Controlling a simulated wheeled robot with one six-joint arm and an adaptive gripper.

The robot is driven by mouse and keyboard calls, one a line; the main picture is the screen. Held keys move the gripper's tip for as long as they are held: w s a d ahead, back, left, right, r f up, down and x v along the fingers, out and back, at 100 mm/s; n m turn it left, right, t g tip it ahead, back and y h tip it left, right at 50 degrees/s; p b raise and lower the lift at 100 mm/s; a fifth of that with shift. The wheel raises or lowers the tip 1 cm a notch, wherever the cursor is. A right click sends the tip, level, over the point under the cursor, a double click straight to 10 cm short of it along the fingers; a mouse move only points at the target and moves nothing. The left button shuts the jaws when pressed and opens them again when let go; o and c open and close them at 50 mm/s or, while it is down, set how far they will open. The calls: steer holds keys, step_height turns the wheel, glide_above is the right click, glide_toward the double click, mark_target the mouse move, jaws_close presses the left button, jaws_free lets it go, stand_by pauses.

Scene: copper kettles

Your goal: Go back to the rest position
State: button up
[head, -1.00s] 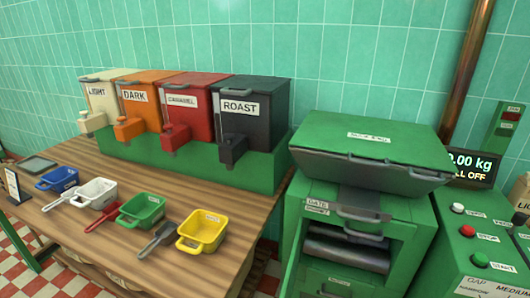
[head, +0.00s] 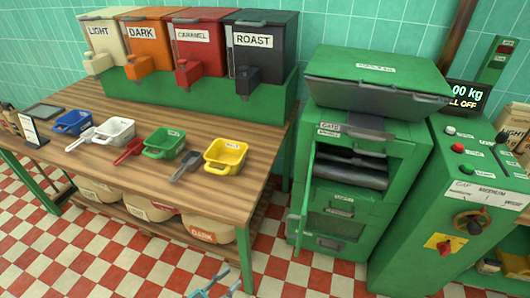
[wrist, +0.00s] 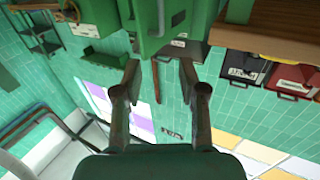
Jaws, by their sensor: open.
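My gripper (wrist: 160,66) shows in the wrist view with its two fingers apart and nothing between them. The wrist view is upside down, with the green machine at the top and the hoppers at the right edge. In the head view, a small pale blue piece shows at the bottom edge; I cannot tell whether it is part of my arm. No held object shows.
The wooden table (head: 80,99) bears blue (head: 73,122), white (head: 117,130), green (head: 164,143) and yellow (head: 226,156) scoops before several hoppers. The green machine (head: 337,200) has an open door. A control cabinet (head: 415,235) stands right.

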steer(key=s+d+r+n+t+y, duration=0.1)
steer(key=s+d+r+t+y, duration=0.2)
steer(key=d, duration=0.8)
steer(key=s+d+n+t+y, duration=0.25)
steer(key=d+t, duration=0.25)
steer(key=d, duration=0.7)
steer(key=s+d+r+n+g+y, duration=0.2)
steer(key=s+r, duration=0.1)
steer(key=s, duration=0.6)
steer(key=s+d+r+n+g+y, duration=0.1)
steer(key=s+d+r+g+y, duration=0.1)
steer(key=s, duration=0.7)
steer(key=s+d+r+n+g+y, duration=0.2)
steer(key=s+r, duration=0.4)
steer(key=s, duration=0.3)
steer(key=shift+d+r+n+y, duration=0.2)
steer(key=shift+n+y, duration=0.15)
steer(key=shift+y, duration=0.3)
